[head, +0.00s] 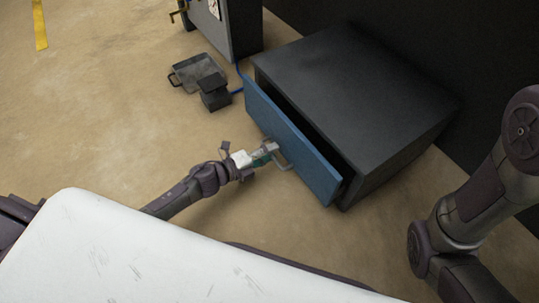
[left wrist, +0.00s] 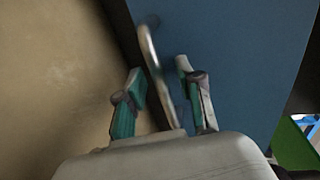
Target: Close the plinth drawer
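The plinth drawer (head: 290,141) has a blue front and stands partly open from a dark grey plinth (head: 355,88); a dark gap shows behind the front. A metal bar handle (head: 284,161) is on the blue front. My left gripper (head: 270,150) is at this handle. In the left wrist view the handle (left wrist: 152,55) stands between the two spread teal-padded fingers (left wrist: 162,88), with gaps on both sides, and the blue front (left wrist: 225,60) lies beyond. The drawer's inside is hidden. My right arm shows at the right, but its gripper is out of view.
A grey tray (head: 197,73) and a small dark box (head: 214,92) lie on the floor left of the drawer. A grey cabinet (head: 228,30) stands behind them. The tan floor (head: 110,110) at the left is clear. A dark wall is behind the plinth.

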